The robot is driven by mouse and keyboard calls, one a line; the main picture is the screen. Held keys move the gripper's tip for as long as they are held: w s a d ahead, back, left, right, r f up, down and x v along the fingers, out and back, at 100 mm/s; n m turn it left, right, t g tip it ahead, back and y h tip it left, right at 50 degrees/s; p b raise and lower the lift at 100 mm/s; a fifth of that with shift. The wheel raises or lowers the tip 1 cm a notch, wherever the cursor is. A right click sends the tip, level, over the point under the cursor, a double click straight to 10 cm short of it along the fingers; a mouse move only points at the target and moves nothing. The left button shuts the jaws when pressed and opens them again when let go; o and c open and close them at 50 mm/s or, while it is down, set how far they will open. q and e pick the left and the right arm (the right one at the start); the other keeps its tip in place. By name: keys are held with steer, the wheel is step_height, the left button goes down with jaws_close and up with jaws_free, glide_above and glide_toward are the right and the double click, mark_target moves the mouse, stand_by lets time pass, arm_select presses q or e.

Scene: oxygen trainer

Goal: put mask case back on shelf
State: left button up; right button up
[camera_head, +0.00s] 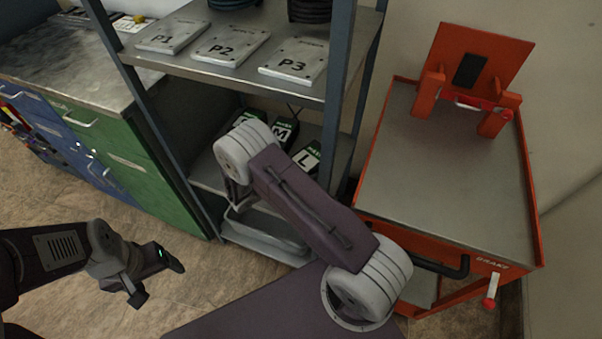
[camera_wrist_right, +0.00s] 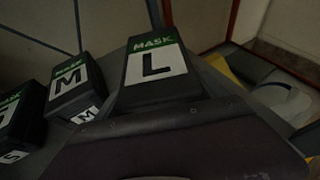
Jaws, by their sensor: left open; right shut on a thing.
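Three black mask cases with green and white labels are on the middle shelf: the S case (camera_wrist_right: 17,113), the M case (camera_head: 283,131) and the L case (camera_head: 307,157). In the right wrist view the L case (camera_wrist_right: 156,68) is nearest the centre, with the M case (camera_wrist_right: 73,85) to its left. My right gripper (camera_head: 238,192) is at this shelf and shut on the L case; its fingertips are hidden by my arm. The lower part of the L case is hidden too. My left gripper (camera_head: 158,282) is open and empty, low over the floor.
The upper shelf (camera_head: 205,62) holds plates P1, P2 and P3, above the cases. Shelf posts (camera_head: 338,85) stand close to my right arm. A grey tray (camera_head: 265,232) is below.

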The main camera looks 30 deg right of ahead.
steer(key=shift+f, duration=0.95)
steer(key=shift+w, duration=0.1)
steer(key=shift+f, duration=0.15)
steer(key=o, duration=2)
steer(key=shift+c, duration=0.2)
